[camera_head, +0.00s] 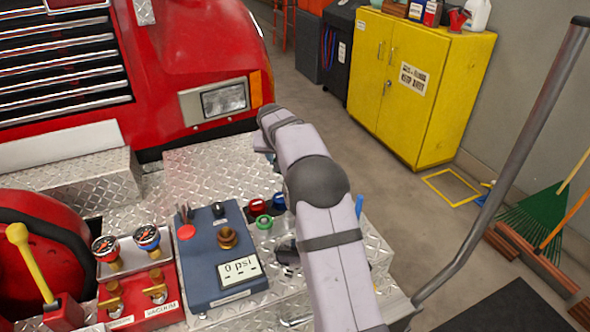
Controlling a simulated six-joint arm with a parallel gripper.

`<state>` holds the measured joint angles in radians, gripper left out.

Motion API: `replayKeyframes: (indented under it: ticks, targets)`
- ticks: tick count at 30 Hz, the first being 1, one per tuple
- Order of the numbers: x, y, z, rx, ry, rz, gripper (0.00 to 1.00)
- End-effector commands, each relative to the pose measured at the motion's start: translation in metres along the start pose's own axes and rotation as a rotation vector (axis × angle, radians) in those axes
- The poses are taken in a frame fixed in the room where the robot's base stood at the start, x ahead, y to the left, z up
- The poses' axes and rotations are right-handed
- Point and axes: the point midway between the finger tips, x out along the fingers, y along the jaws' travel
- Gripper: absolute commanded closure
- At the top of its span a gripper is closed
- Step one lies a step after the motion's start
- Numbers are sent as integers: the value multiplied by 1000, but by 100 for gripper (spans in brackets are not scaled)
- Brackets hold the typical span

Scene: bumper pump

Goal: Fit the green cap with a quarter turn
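The green cap (264,222) stands on the diamond-plate deck, just right of the blue-grey pump box. A red cap (257,206) and a blue cap (279,200) stand just behind it. The pump box (205,278) has a brass fitting (227,237) on top, a red button, a dark knob and a display reading 0 psi. My arm reaches up from the bottom, right of the caps, and bends at its far end. My gripper's fingers cannot be made out; the arm hides that area. I see nothing held.
A red gauge panel (140,315) with two gauges and brass valves stands left of the pump box, beside a yellow-handled lever (30,260). A dark object (286,254) sits close to my arm, partly hidden. A grey rail (520,150) rises at right. The deck behind the box is clear.

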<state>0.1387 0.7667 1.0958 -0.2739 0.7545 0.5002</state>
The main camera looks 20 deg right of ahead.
Motion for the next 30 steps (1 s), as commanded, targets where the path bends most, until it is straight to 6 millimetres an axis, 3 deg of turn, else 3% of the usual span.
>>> replayKeyframes:
  ticks: [3,7,11,15,18,22,30]
  targets:
    - [-34,-40,-11,-50,9,-37,84]
    - [-75,-83,-10,-111,7,-77,84]
    - [-117,-119,7,-177,4,-117,84]
    - [-158,-149,41,-250,2,-163,84]
    - [-176,-158,68,-290,0,-188,84]
    - [-183,-157,97,-318,-1,-206,84]
    - [-164,-135,145,-333,-2,-214,84]
